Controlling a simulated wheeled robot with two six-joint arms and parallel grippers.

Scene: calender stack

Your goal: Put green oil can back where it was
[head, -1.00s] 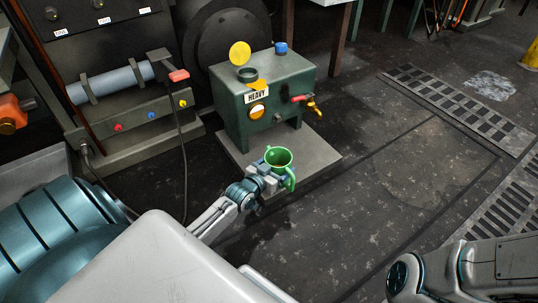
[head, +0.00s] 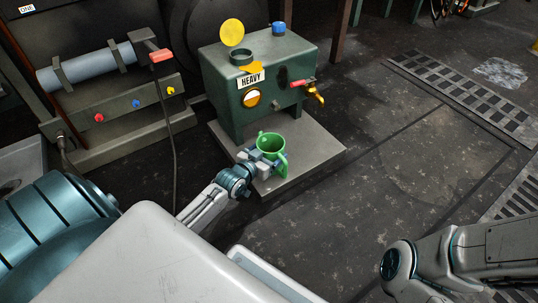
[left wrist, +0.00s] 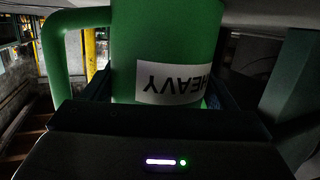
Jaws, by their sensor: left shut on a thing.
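The green oil can (head: 271,146) is an open-topped green vessel with a handle on its right side. My left gripper (head: 262,158) is shut on it and holds it upright in front of the green HEAVY tank, over the grey base plate. Whether the can touches the plate cannot be told. In the left wrist view the can (left wrist: 165,45) fills the middle, with a white HEAVY label upside down and the handle at the left. My right arm shows at the lower right, but its gripper is outside the frame.
The green HEAVY tank (head: 262,80) stands on a grey base plate (head: 315,150), with a red-handled brass tap (head: 314,92) at its right. A machine panel with a grey-blue roller (head: 90,68) and a hanging black cable is at the left. The floor (head: 400,180) to the right is clear.

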